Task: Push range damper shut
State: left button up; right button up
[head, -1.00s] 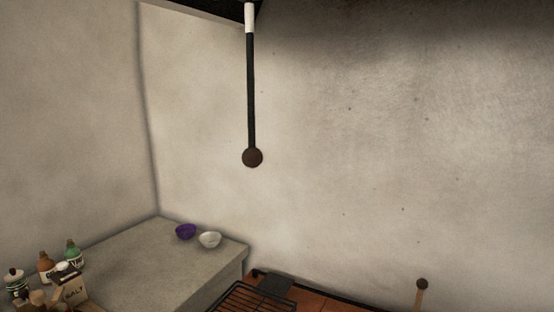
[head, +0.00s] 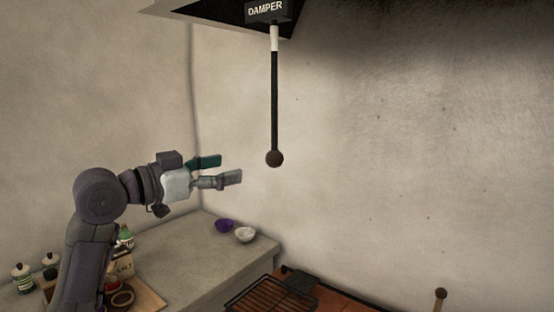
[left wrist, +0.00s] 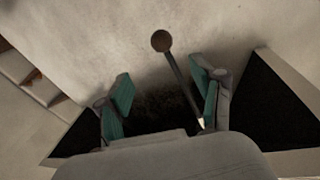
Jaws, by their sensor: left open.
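The range damper shows in the head view as a black rod (head: 274,95) hanging down from a housing labelled DAMPER (head: 266,10), with a white section near its top and a round brown knob (head: 275,158) at its lower end. My left gripper (head: 232,169) is open and empty, to the left of the knob, fingers pointing right toward the rod. In the left wrist view, the knob (left wrist: 161,41) and rod (left wrist: 183,82) show beyond the open fingers (left wrist: 166,96), with the rod's upper part near the right finger. Contact cannot be told. My right gripper is not in view.
A grey counter (head: 185,255) at lower left bears a purple bowl (head: 224,225), a white bowl (head: 246,235) and several jars and bottles. A black grill rack (head: 262,293) lies at the bottom. The wall right of the rod is bare.

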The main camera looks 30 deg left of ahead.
aim_at(267, 160)
pick_arm(q)
jog(key=p+x, duration=0.2)
jog(key=x, duration=0.2)
jog(key=p+x, duration=0.2)
jog(key=x, duration=0.2)
jog(key=p+x, duration=0.1)
jog(key=x, duration=0.4)
jog(key=shift+w+a+f+p, duration=0.15)
jog(key=shift+a+p, duration=0.15)
jog(key=shift+p, duration=0.1)
jog(key=shift+w+d, duration=0.15)
jog(key=shift+w, duration=0.15)
jog(key=shift+f, duration=0.1)
jog(key=shift+c, duration=0.2)
grip_shut()
